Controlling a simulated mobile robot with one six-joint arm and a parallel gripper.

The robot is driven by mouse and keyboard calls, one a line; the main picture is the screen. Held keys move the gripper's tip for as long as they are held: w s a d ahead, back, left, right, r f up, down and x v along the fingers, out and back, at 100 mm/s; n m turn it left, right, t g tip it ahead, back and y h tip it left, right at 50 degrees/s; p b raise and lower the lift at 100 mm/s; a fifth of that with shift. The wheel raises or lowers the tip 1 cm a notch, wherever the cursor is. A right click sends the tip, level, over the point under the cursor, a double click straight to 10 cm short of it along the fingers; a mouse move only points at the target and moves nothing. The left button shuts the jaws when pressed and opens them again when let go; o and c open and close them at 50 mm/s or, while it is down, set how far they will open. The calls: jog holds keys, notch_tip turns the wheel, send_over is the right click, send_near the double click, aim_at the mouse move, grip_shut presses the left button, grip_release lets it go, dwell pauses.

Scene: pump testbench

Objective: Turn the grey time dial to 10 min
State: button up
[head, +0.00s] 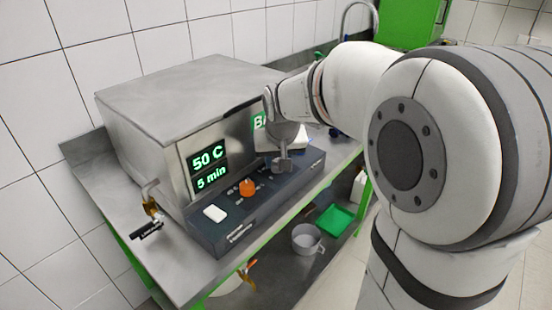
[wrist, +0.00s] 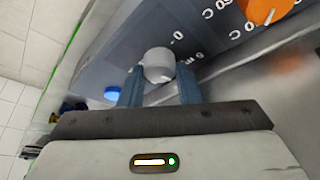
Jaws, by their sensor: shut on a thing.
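The grey time dial (wrist: 158,62) sits on the dark sloped control panel, between the two blue fingers of my gripper (wrist: 160,85) in the wrist view. The fingers are shut on the dial. The label by it reads partly "0" and "5 mi". In the head view my gripper (head: 282,163) reaches down to the panel (head: 262,207) at its right part and mostly hides the dial. The display (head: 209,168) on the steel box reads "50 C" and "5 min" in green.
An orange dial (head: 247,187) and a white switch (head: 214,213) are on the panel left of my gripper. A brass valve with a black handle (head: 147,230) juts out at the box's left. A grey pot (head: 306,240) and a green tray (head: 335,219) lie on the lower shelf.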

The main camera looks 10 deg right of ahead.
jog(key=shift+s+f+m+h, duration=0.15)
jog(key=shift+m+h, duration=0.15)
jog(key=shift+m, duration=0.5)
jog(key=o, duration=1)
jog(key=shift+r, duration=0.25)
jog(key=shift+r, duration=0.25)
jog(key=v, duration=0.5)
jog(key=shift+a, duration=0.1)
jog(key=s+a, duration=0.1)
jog(key=s, duration=0.2)
jog(key=s+a, duration=0.1)
jog(key=s, duration=0.7)
jog(key=shift+s+a+f+b, duration=0.25)
jog(key=shift+a+f+b, duration=0.05)
jog(key=shift+a+f, duration=0.1)
